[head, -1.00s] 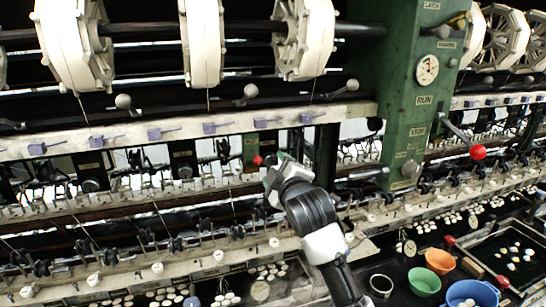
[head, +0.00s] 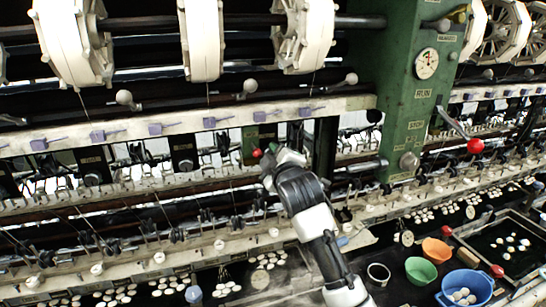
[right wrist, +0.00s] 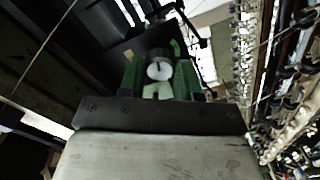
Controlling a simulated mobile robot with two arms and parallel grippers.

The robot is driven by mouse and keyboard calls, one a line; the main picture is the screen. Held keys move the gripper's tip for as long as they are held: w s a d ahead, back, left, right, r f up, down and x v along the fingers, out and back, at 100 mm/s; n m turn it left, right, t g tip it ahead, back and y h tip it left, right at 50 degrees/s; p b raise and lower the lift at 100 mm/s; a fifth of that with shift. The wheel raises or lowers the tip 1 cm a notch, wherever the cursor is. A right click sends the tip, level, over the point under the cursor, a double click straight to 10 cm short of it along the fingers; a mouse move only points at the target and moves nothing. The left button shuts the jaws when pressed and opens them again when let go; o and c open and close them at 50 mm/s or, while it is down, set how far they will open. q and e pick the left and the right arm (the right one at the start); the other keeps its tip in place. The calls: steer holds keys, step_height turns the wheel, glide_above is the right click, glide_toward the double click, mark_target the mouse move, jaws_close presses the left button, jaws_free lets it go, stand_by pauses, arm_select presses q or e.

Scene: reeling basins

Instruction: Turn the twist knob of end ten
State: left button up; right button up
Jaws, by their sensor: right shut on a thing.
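My right gripper (head: 270,170) reaches up from the bottom of the head view to the row of dark end panels below the long pale rail. It is at the panel beside a small red ball (head: 257,153), and it hides the knob there. In the right wrist view, a round pale-faced twist knob (right wrist: 160,69) sits between the green fingers of the gripper (right wrist: 160,84), which are shut on it. The number of this end cannot be read. My left gripper is not in view.
Neighbouring knobs (head: 92,180) sit on panels to the left. A green post (head: 410,100) and a red-tipped lever (head: 475,146) stand to the right. Blue (head: 465,284), green (head: 421,270) and orange (head: 437,252) bowls are at lower right. White reels (head: 305,35) hang above.

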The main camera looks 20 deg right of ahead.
steer(key=shift+m, duration=0.3)
steer(key=shift+f+m, duration=0.1)
steer(key=shift+m, duration=7.1)
steer(key=o, duration=0.9)
